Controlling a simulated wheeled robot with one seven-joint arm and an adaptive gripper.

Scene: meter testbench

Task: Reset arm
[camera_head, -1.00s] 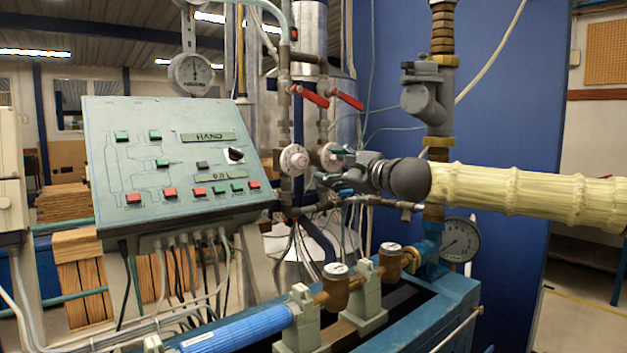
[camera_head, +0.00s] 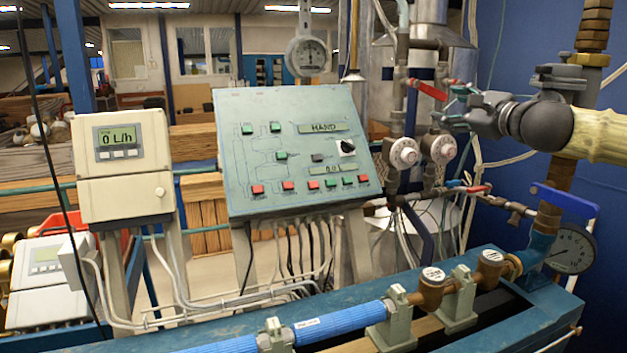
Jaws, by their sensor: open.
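My gripper (camera_head: 454,107) is in the upper right, at the end of my cream-sleeved arm, which comes in from the right edge. Its teal-tipped fingers point left and are apart, with nothing seen between them. In the picture they overlap the pipework close to a red valve lever (camera_head: 428,90) and just above two round white-faced valve knobs (camera_head: 404,153). I cannot tell the depth gap to these.
A sloped control panel (camera_head: 290,145) with red and green buttons stands in the middle. A flow meter box (camera_head: 122,165) reading 0 L/h is at left. A blue pipe (camera_head: 340,324) with brass meters (camera_head: 432,288) runs along the bench. A pressure gauge (camera_head: 570,249) is at right.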

